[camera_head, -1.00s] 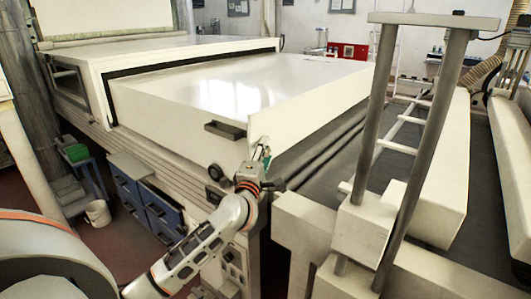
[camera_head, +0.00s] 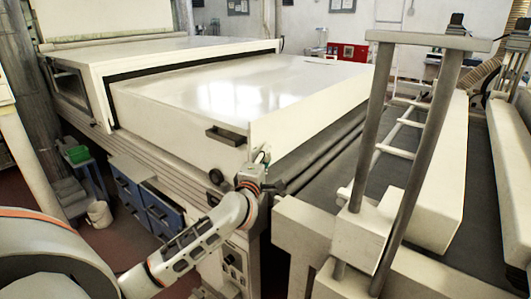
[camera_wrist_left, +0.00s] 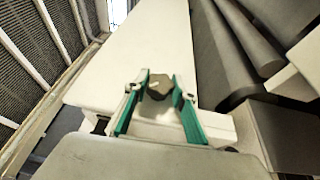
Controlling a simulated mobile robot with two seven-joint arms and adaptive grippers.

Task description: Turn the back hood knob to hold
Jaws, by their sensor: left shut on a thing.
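In the head view my left gripper (camera_head: 259,156) is at the near corner of the hood, and I cannot make out the held knob there. Any lettering around the knob is not readable. My right gripper is in neither view.
Another dark round knob (camera_head: 215,177) sits on the side panel below a dark handle (camera_head: 226,135). Dark rollers (camera_head: 320,150) run along the hood's right side. A frame with two grey posts (camera_head: 370,130) stands to the right of my left arm.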

